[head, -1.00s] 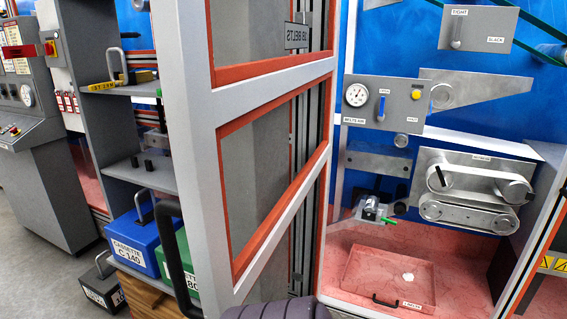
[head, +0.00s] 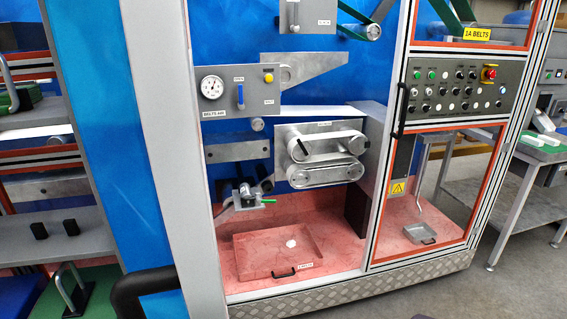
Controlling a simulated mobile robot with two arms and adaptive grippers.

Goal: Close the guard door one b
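Guard door one b shows as a pale, near upright frame member (head: 170,150) left of the open belt bay. The door seems to be seen almost edge-on, so its window and sign do not show. It is not closed across the bay, and its hinge side cannot be made out. A thick black handle (head: 140,288) sticks out to the left near its lower end, cut by the bottom edge. Neither of my grippers is in view.
The bay holds a gauge plate (head: 238,97), belt rollers (head: 325,160), a green-tipped lever (head: 268,201) and a red tray (head: 265,252). Shelves (head: 55,238) stand left.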

